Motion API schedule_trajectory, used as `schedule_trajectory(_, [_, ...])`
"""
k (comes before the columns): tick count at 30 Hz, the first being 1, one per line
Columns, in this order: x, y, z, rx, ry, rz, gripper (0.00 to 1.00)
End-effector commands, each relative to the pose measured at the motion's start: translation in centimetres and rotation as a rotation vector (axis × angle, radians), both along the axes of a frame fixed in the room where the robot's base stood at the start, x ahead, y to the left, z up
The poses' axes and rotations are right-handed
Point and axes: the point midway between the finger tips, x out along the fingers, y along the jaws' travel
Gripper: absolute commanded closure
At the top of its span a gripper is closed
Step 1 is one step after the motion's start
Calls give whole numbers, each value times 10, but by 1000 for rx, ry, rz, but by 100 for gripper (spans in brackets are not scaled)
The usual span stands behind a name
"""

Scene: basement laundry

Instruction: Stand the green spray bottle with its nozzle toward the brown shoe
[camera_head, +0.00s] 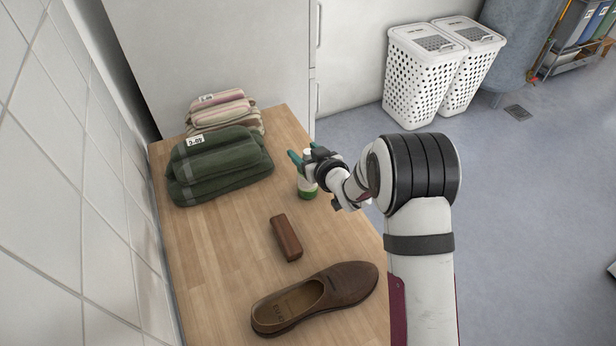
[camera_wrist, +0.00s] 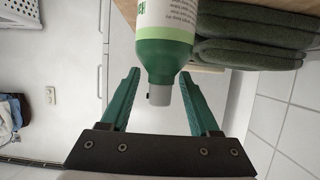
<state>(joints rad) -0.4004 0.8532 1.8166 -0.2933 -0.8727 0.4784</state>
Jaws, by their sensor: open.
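The green spray bottle (camera_head: 308,187) stands upright near the table's right edge, partly hidden by my gripper (camera_head: 305,156). It has a white and green label, a green shoulder and a grey nozzle top. In the wrist view, which looks inverted, the bottle (camera_wrist: 164,45) hangs down from the top with its nozzle between the teal fingers.
A brown block (camera_head: 286,237) lies between the bottle and the shoe. Folded green towels (camera_head: 220,165) and striped towels (camera_head: 226,108) are stacked at the back left of the wooden table (camera_head: 205,265). The table's left front is clear. White laundry baskets (camera_head: 425,75) stand on the floor beyond.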

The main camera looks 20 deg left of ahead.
Motion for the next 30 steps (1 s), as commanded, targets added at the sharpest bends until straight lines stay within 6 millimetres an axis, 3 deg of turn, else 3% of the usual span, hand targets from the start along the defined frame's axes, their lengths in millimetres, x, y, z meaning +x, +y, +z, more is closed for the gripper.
schedule_trajectory(9, [9,9,-4,0,-1,0,38])
schedule_trajectory(18, [9,9,-4,0,-1,0,92])
schedule_trajectory(20, [9,9,-4,0,-1,0,100])
schedule_trajectory(30, [9,9,-4,0,-2,-1,100])
